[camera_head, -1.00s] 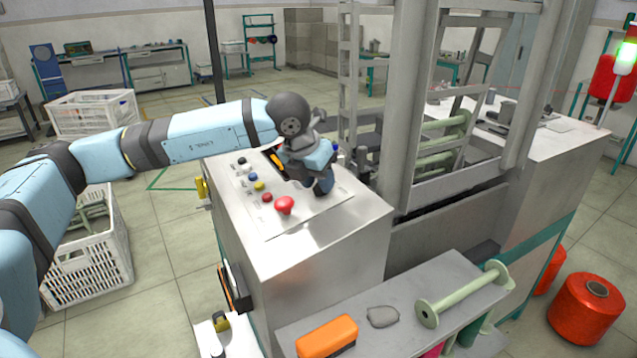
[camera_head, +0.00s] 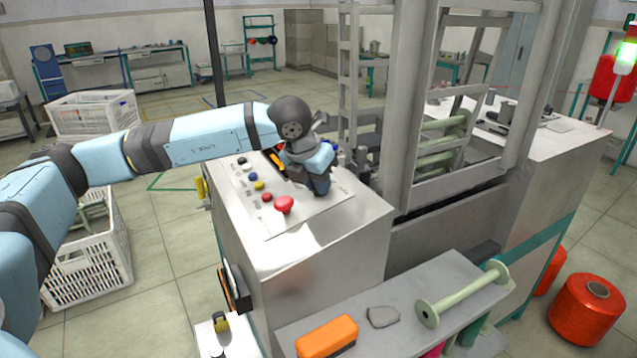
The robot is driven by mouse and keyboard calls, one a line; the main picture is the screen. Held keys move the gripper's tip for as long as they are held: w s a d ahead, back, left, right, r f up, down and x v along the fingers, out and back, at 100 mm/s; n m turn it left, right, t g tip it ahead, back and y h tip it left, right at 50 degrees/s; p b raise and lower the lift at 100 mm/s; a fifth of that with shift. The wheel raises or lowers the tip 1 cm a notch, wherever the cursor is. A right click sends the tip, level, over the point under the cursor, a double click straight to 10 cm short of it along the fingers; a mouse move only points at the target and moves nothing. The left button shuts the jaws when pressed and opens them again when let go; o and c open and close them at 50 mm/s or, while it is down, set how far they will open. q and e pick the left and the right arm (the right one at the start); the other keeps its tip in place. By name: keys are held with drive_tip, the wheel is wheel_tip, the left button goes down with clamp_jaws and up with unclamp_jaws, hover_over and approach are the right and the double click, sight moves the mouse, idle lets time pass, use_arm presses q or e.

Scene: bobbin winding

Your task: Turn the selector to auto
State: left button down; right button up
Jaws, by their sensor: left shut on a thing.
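The control panel (camera_head: 325,212) is the top of a grey cabinet in the middle of the view. On it are a red mushroom button (camera_head: 284,204), a smaller red button (camera_head: 267,197), a yellow one (camera_head: 259,185), a blue one (camera_head: 253,176) and dark and white ones. My left gripper (camera_head: 320,190) points down onto the right part of the panel, behind the red mushroom button. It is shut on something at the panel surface. The selector is hidden under the gripper, so its setting cannot be read. My right gripper is not in view.
A shelf in front holds an orange case (camera_head: 327,336), a grey stone-like lump (camera_head: 382,317) and a green bobbin (camera_head: 463,294). The machine's upright frame (camera_head: 402,110) stands close right of my left wrist. Red thread cones (camera_head: 586,310) stand on the floor at right.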

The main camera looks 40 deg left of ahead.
use_arm(q)
drive_tip(key=m+h+b, duration=0.1)
drive_tip(key=m+b, duration=0.1)
drive_tip(key=m, duration=0.3)
drive_tip(key=shift+f+m, duration=0.1)
drive_tip(key=shift+m, duration=0.2)
drive_tip(key=m+g+b, duration=0.1)
drive_tip(key=m, duration=0.5)
drive_tip(key=shift+w+a+h, duration=0.1)
drive_tip(key=shift+h, duration=0.3)
drive_tip(key=c, duration=1.2)
unclamp_jaws()
drive_tip(key=shift+o, duration=0.2)
drive_tip(key=p+v, duration=0.1)
drive_tip(key=v, duration=1.3)
